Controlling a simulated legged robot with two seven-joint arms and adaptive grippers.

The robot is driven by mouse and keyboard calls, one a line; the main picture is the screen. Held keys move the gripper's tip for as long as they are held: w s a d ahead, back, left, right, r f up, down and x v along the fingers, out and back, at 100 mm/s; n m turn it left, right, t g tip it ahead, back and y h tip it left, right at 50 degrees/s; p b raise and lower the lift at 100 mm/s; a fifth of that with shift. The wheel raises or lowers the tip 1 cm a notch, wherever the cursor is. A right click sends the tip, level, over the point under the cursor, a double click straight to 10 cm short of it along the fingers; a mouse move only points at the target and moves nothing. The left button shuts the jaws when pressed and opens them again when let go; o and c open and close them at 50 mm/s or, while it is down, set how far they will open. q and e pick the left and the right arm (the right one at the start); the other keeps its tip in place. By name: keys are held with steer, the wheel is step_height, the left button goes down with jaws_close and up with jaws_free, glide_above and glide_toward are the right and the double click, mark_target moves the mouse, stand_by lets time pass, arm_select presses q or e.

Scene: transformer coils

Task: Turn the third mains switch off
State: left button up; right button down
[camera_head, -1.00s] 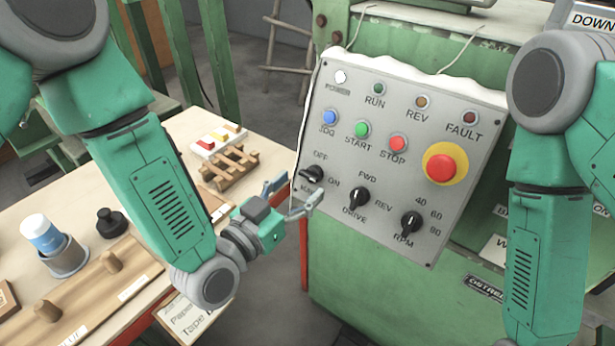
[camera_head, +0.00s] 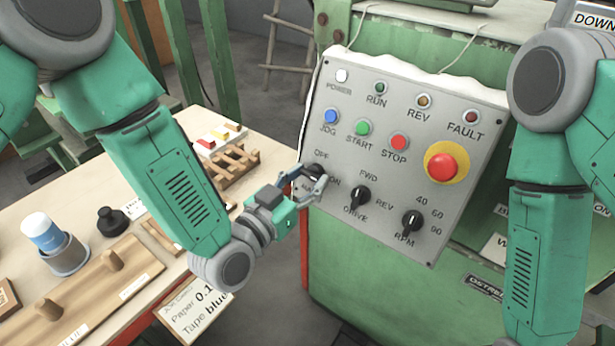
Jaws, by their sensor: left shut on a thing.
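The grey control panel (camera_head: 340,205) stands on the green machine. Its black mains knob (camera_head: 313,169), below the OFF label and left of ON, sits at the lower left of the panel and is partly hidden by my gripper. My left gripper (camera_head: 308,181) is at this knob, with its fingers on either side, shut on it. The white POWER lamp (camera_head: 341,76) at the panel's top left looks lit. My right gripper is out of view; only my right arm shows at the right edge.
The DRIVE knob (camera_head: 360,198) and RPM knob (camera_head: 412,220) stand right of the mains knob. A red emergency stop (camera_head: 442,168) sits at the panel's right.

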arm_select(q)
steer(key=shift+n, duration=0.4)
steer(key=n+t+y+p, duration=0.1)
steer(key=n+y, duration=0.1)
steer(key=n, duration=0.3)
steer(key=shift+s+d, duration=0.1)
steer(key=n+y, duration=0.1)
steer(key=n, duration=0.1)
steer(key=n+y+p, duration=0.1)
steer(key=n, duration=0.2)
steer(key=shift+r+n+y, duration=0.1)
steer(key=shift+n+y, duration=0.2)
steer(key=shift+y, duration=0.1)
steer(key=n+y+p, duration=0.1)
steer(key=n, duration=0.2)
steer(key=n+y+p, duration=0.1)
steer(key=n+p, duration=0.1)
steer(key=n, duration=0.1)
steer(key=shift+d+r+g, duration=0.1)
steer(key=shift+g, duration=0.3)
steer(key=shift+n+g+y+p, duration=0.4)
steer(key=shift+n+g+p, duration=0.25)
steer(key=shift+n, duration=0.95)
steer(key=o, duration=1)
steer(key=shift+o, duration=0.7)
